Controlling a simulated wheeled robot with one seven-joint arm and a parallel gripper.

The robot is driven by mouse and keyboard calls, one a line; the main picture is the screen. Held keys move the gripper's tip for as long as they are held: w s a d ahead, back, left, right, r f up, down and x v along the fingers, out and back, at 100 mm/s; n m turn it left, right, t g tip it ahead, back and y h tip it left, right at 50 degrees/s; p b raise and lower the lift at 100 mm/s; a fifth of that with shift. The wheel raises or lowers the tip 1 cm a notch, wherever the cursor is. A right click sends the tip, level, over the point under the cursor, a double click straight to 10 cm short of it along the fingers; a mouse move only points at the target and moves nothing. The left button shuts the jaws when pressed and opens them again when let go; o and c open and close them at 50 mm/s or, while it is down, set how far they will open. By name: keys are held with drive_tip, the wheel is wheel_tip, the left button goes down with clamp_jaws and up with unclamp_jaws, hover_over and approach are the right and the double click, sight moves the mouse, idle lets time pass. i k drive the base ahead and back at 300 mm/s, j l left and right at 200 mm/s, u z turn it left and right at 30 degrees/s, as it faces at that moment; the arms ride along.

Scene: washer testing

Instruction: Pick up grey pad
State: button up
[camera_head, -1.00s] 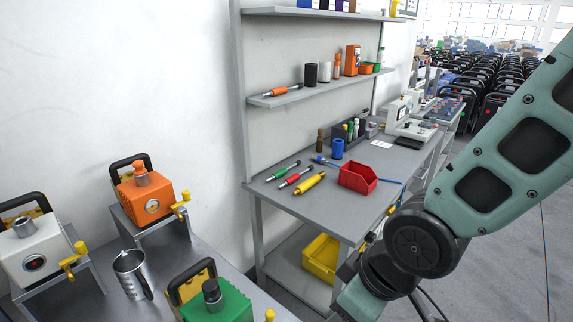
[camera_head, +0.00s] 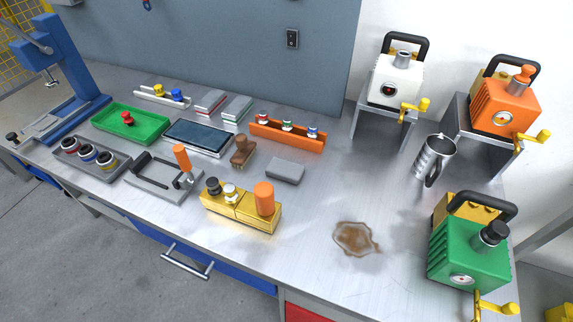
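The grey pad (camera_head: 286,171) is a small rounded block lying flat on the metal workbench (camera_head: 318,222), near its middle. It sits right of a brown brush (camera_head: 243,151), in front of an orange rack (camera_head: 287,134) and behind a yellow block with knobs (camera_head: 241,207). Nothing covers it. My gripper and arm are outside the current head view, so I cannot see the gripper's fingers.
A brown spill (camera_head: 356,238) lies on the bench right of the yellow block. A metal jug (camera_head: 433,160), white machine (camera_head: 394,82), orange machine (camera_head: 503,104) and green machine (camera_head: 467,252) stand at the right. A green tray (camera_head: 131,124) and a tablet (camera_head: 198,136) are at the left.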

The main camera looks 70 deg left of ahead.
sight(289, 172)
drive_tip(key=k+u, duration=0.15)
drive_tip(key=u, duration=1.9)
drive_tip(key=i+j+z, duration=0.2)
drive_tip(key=j, duration=0.2)
drive_tip(key=i+j+z, duration=0.25)
drive_tip(key=j, duration=0.15)
drive_tip(key=j+z, duration=0.2)
drive_tip(key=j, duration=0.2)
drive_tip(key=i+j+z, duration=0.2)
drive_tip(key=j, duration=0.25)
drive_tip(key=k, duration=0.05)
